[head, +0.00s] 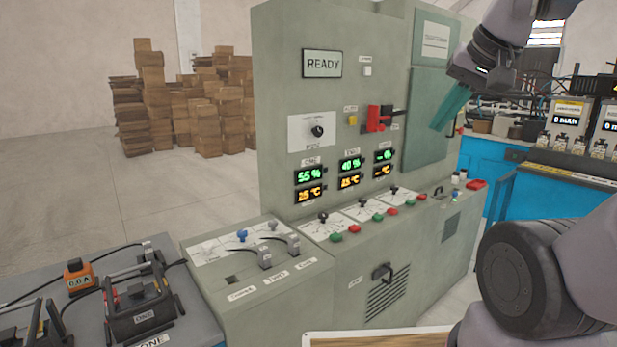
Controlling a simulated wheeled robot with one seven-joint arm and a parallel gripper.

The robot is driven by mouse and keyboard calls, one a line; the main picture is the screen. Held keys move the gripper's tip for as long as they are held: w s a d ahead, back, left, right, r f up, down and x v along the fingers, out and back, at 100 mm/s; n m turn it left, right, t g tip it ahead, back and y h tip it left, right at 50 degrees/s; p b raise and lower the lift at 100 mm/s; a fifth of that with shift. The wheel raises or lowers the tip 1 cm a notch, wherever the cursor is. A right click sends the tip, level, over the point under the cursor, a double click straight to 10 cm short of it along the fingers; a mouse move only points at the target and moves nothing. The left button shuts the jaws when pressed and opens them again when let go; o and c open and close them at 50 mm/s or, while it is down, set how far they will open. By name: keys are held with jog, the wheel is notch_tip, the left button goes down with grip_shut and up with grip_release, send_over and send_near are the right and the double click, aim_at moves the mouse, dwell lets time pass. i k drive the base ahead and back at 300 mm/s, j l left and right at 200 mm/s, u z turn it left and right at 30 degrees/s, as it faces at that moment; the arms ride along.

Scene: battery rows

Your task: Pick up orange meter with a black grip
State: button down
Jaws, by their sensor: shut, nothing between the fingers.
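The orange meter (78,277) stands on the dark grey bench top (190,306) at the lower left, with a small display that seems to read 0.0 A. A small dark part shows on its top; I cannot make out the grip clearly. My gripper (440,126) is at the upper right, with teal fingers shut and empty, pointing down and left in front of the grey-green cabinet. It is far from the meter, across the cabinet front.
Black devices with handles (140,306) and cables crowd the meter. The tall control cabinet (330,120) with its sloped lever panel (245,262) stands between the meter and my gripper. Cardboard boxes (205,115) are stacked behind. A blue bench (560,212) is at the right.

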aim_at(78, 276)
jog(key=u, duration=1.75)
jog(key=i+j+z, duration=0.3)
jog(key=i+j, duration=0.2)
jog(key=j, duration=0.2)
jog(key=i+j+z, duration=0.1)
jog(key=j, duration=0.25)
jog(key=i+j+z, duration=0.15)
jog(key=i+j, duration=0.15)
jog(key=j, duration=0.1)
